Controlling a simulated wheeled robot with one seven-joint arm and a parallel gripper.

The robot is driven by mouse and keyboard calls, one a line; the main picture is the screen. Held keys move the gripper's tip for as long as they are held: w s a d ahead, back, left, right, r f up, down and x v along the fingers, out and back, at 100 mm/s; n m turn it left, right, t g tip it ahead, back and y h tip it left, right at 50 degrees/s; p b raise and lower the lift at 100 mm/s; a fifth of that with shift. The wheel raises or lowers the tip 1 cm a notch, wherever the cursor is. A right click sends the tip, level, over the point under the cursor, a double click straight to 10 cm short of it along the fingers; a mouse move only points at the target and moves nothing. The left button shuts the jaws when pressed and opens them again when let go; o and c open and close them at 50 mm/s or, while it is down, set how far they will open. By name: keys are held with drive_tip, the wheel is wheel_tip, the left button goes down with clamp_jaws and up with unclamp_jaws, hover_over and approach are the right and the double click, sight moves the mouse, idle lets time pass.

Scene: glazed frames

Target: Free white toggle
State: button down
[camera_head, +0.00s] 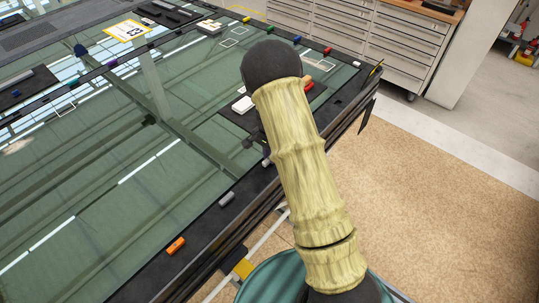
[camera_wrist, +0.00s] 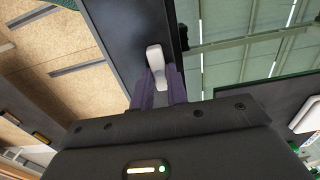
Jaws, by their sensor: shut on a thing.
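The white toggle (camera_wrist: 154,57) stands on the dark frame of the glazed panel in the wrist view. My gripper (camera_wrist: 161,84) has its two purplish fingers shut on the toggle's near end, one on each side. The toggle's far end sticks out beyond the fingertips, and its base on the frame is hard to make out. In the head view my arm covers most of the gripper. A small pale piece at the frame edge beside my arm there may be this toggle, but I cannot tell.
A grey toggle (camera_head: 227,199) and an orange toggle (camera_head: 176,245) sit along the near frame edge. A white block (camera_head: 242,105) lies on a dark pad by my arm. Green glass (camera_head: 120,180) fills the frame. Drawer cabinets (camera_head: 400,45) stand behind; the tan floor (camera_head: 430,220) is clear at right.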

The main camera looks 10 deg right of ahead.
drive_tip(key=shift+w+r, duration=0.1)
idle(0.3)
drive_tip(key=c, duration=1.4)
unclamp_jaws()
wheel_tip(320, 180, up, 17)
drive_tip(key=b, duration=0.3)
drive_tip(key=shift+r, duration=0.15)
drive_tip(key=s+n+t, duration=0.1)
drive_tip(key=s+n, duration=0.2)
drive_tip(key=s, duration=0.4)
drive_tip(key=s+f+n, duration=0.1)
drive_tip(key=s+n, duration=0.3)
drive_tip(key=s, duration=0.3)
drive_tip(key=s+f+n+t, duration=0.1)
drive_tip(key=s+n, duration=0.2)
drive_tip(key=s, duration=0.5)
drive_tip(key=shift+f+n+t, duration=0.15)
drive_tip(key=shift+n+t, duration=0.15)
drive_tip(key=shift+n, duration=0.1)
